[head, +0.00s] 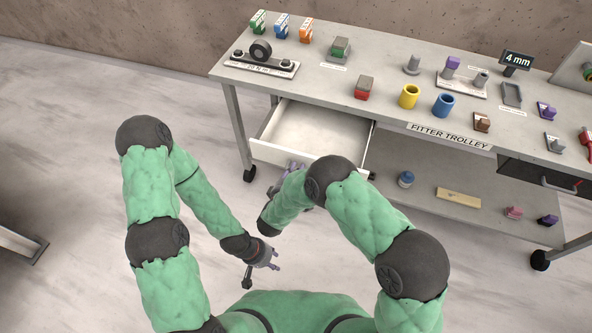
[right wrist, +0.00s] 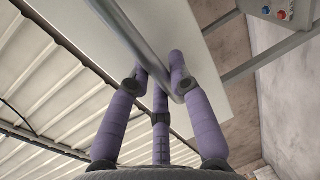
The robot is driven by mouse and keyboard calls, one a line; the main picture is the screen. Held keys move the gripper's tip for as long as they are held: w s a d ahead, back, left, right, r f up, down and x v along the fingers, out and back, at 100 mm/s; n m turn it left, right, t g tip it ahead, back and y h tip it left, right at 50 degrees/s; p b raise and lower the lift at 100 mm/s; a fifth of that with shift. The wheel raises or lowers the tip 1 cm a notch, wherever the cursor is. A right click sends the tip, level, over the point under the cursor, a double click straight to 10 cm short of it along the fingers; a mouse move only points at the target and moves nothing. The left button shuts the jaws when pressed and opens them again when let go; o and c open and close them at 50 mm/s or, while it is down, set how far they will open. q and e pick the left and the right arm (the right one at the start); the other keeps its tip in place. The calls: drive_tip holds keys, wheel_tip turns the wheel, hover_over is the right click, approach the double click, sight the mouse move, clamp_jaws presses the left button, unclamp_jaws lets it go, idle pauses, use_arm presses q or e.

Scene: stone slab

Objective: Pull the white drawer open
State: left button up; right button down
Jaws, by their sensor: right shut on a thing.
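The white drawer (head: 315,128) stands well out from the front of the grey trolley in the head view. Its inside is empty. In the right wrist view the drawer front (right wrist: 150,25) is a pale panel with a grey bar handle (right wrist: 135,38) across it. My right gripper (right wrist: 160,78) is shut on this handle, its purple fingers around the bar. In the head view my right gripper (head: 291,168) is at the drawer's front, partly hidden by my right arm. My left gripper (head: 272,259) is lower, away from the drawer over the floor; its finger opening is too small to tell.
The trolley top (head: 380,60) carries several parts, among them a yellow cup (head: 409,96) and a blue cup (head: 443,104). A dark drawer (head: 540,177) is at the right. The lower shelf (head: 430,184) holds a few small things.

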drive_tip(key=c, duration=1.1)
unclamp_jaws()
